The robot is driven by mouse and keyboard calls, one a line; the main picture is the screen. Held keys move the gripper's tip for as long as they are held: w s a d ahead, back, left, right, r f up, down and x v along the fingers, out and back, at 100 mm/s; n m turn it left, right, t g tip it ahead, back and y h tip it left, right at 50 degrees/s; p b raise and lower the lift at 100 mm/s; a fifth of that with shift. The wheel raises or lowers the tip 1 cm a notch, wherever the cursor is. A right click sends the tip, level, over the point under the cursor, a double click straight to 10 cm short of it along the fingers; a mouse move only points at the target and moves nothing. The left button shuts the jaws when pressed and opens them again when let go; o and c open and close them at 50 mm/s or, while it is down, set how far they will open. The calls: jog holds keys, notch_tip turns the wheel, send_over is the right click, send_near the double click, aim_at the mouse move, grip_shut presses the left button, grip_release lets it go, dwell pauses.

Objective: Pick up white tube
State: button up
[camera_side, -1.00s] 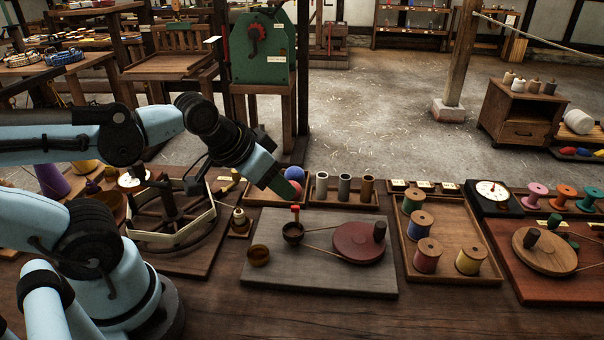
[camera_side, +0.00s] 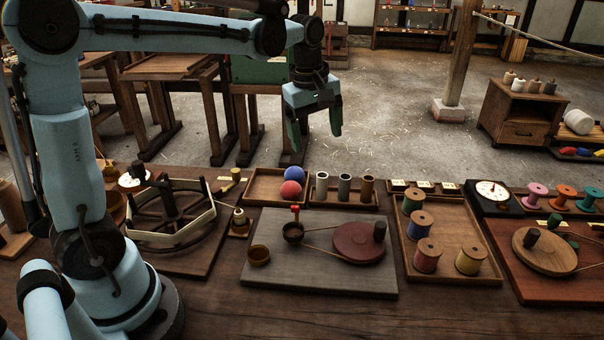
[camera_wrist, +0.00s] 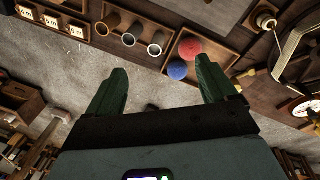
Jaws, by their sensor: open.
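The white tube (camera_side: 321,185) stands upright at the left end of a row of three tubes in a wooden tray, with a grey tube (camera_side: 344,188) and a brown tube (camera_side: 367,188) to its right. In the wrist view the white tube (camera_wrist: 155,48) is the one nearest the balls. My gripper (camera_side: 315,132) is open and empty, fingers pointing down, clearly above the table and apart from the tubes. In the wrist view its green fingers (camera_wrist: 162,70) are spread wide.
A tray with a blue ball (camera_side: 295,174) and a red ball (camera_side: 290,190) adjoins the tubes on the left. A board with a red wheel (camera_side: 358,240) lies in front. A spool tray (camera_side: 460,215) is to the right.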

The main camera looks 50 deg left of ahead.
aim_at(322, 175)
jog(key=shift+w+a+f+n+g, duration=0.35)
jog(key=shift+w+f+n, duration=0.5)
jog(key=shift+f, duration=1.4)
jog(key=shift+w+a+f+n+g, duration=0.4)
jog(key=shift+f+n, duration=0.6)
jog(key=shift+f, duration=1.25)
jog(key=shift+w+a+f+n+g, duration=0.25)
jog(key=shift+w+f+n, duration=0.7)
jog(key=shift+f, duration=1.3)
jog(key=shift+a, duration=0.1)
jog(key=c, duration=1.4)
jog(key=shift+r, duration=4)
